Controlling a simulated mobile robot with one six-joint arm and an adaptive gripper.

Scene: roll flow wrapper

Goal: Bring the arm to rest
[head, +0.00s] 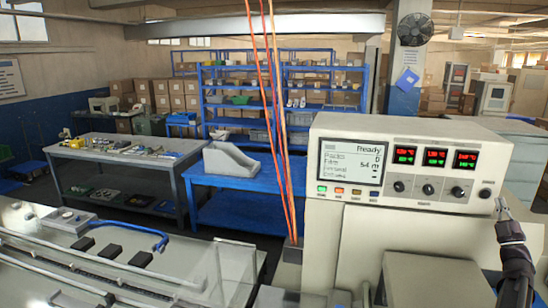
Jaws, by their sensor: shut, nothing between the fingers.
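My gripper (502,206) is at the right side of the head view, pointing up, with its dark wrist below it. It is shut and empty. It appears just in front of or beside the right end of the wrapper's control panel (410,168); whether it touches the panel cannot be told. The panel's screen (352,163) reads "Ready", and three red and green displays (435,157) are lit. Round knobs (428,189) and small coloured buttons (340,191) sit below them. The rest of my arm runs out of the picture at the bottom right.
The wrapper's infeed bed (100,265) with dark blocks lies at the lower left. Orange-red strands (270,120) rise beside the panel. A blue table (240,182) and a grey bench (120,152) stand behind, with blue shelves (205,110) farther back.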

